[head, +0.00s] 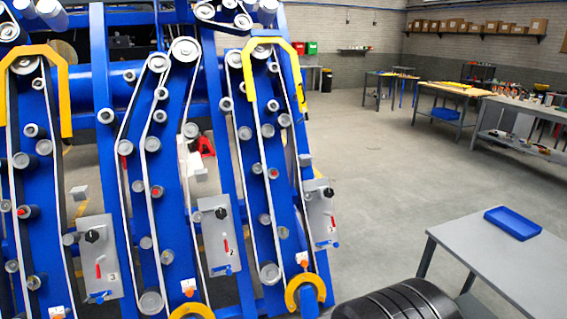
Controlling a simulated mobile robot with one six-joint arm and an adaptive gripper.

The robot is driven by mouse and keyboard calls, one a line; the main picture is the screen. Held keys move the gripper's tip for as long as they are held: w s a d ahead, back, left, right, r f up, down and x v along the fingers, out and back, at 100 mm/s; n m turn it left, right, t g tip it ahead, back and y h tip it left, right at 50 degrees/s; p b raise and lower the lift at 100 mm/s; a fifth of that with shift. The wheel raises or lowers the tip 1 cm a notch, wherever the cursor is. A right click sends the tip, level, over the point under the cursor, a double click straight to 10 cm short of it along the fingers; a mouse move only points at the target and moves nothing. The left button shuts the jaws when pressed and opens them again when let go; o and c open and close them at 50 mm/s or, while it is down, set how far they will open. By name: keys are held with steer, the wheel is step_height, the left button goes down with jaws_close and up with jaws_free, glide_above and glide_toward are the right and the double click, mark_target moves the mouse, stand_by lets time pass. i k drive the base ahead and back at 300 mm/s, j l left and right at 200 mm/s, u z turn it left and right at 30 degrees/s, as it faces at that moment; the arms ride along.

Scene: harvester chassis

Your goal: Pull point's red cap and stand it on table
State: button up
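The blue harvester chassis (178,100) fills the left side of the head view. I cannot tell which is the point's cap. Numbered grey panels carry red handles, as on panel 1 (322,215), panel 2 (219,236) and panel 3 (99,257). A grey table (485,255) stands at the lower right. My gripper is not in view.
A blue tray (513,222) lies on the grey table's far part; bare top surrounds it. A ribbed black rounded object (400,303) fills the bottom edge beside the table. Workbenches (450,93) stand along the back right. Open concrete floor (385,170) lies between.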

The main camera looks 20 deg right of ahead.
mark_target(523, 274)
steer(key=i+l, duration=0.5)
steer(key=l, duration=0.2)
steer(key=i+l, duration=0.5)
steer(key=l, duration=0.15)
steer(key=i+j+z, duration=0.1)
steer(key=i+z, duration=0.35)
steer(key=i+j+z, duration=0.4)
steer(key=i, duration=0.15)
steer(key=l, duration=0.1)
